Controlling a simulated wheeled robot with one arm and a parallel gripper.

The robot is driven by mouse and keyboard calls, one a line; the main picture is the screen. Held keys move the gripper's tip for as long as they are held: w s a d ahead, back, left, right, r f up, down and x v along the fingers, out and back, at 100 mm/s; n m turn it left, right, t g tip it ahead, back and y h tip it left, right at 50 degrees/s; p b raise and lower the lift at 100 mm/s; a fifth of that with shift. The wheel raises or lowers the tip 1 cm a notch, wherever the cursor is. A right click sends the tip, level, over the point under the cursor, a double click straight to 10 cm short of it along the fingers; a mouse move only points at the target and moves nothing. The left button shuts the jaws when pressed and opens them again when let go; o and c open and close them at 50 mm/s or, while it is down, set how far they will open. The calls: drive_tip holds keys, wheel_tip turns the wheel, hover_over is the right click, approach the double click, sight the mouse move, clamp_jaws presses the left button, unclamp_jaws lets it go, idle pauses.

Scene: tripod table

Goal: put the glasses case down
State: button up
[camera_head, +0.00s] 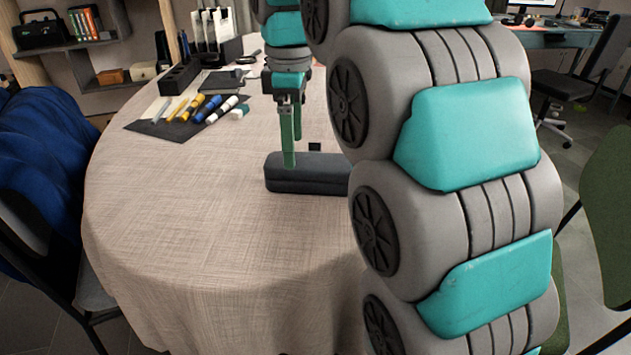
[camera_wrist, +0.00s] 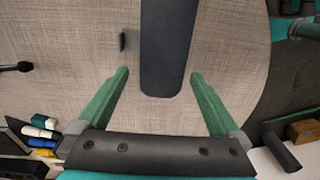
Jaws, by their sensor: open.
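The glasses case (camera_head: 318,178) is a long dark grey box with rounded edges. It lies flat on the cloth-covered round table (camera_head: 200,215); its right end is hidden behind my arm. My gripper (camera_head: 293,152) is above the table at the left part of the case, its green fingers pointing down. In the wrist view the fingers are spread, with the near end of the case (camera_wrist: 167,50) between or below their tips (camera_wrist: 160,73).
A small dark object (camera_head: 315,147) stands just behind the case. Markers (camera_head: 207,108) lie on a dark mat (camera_head: 165,130) at the back left, by a black organiser (camera_head: 180,78). The table's front left is clear. A chair with blue cloth (camera_head: 40,150) stands left.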

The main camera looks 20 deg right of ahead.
sight(312, 178)
drive_tip(key=shift+s+f+p, duration=0.2)
drive_tip(key=shift+f+p, duration=0.1)
drive_tip(key=shift+f, duration=2.7)
drive_tip(key=shift+c, duration=0.4)
drive_tip(key=c, duration=1.5)
drive_tip(key=shift+r, duration=0.1)
